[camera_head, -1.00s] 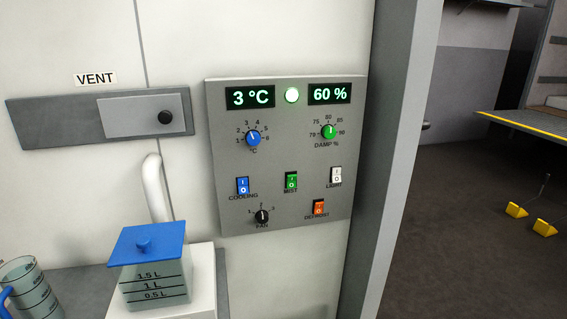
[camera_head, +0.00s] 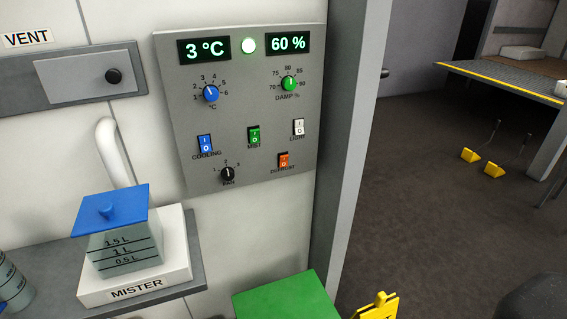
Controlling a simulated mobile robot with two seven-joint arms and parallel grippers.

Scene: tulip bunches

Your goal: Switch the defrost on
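The orange defrost switch (camera_head: 283,160) is a small rocker at the lower right of the grey control panel (camera_head: 240,112), above its DEFROST label. Which side of the rocker is pressed is too small to tell. The panel's displays read 3 °C and 60 %, with a lit round lamp (camera_head: 249,46) between them. The blue cooling switch (camera_head: 205,145), green mist switch (camera_head: 254,136) and white light switch (camera_head: 299,128) sit in a row above. A black fan knob (camera_head: 227,174) is left of the defrost switch. Neither gripper shows.
A mister (camera_head: 135,285) with a blue-lidded water tank stands on a grey shelf at lower left. A green box top (camera_head: 288,299) and a yellow object (camera_head: 378,306) are below the panel. The door frame (camera_head: 350,130) is right of the panel, with open floor (camera_head: 420,220) beyond.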

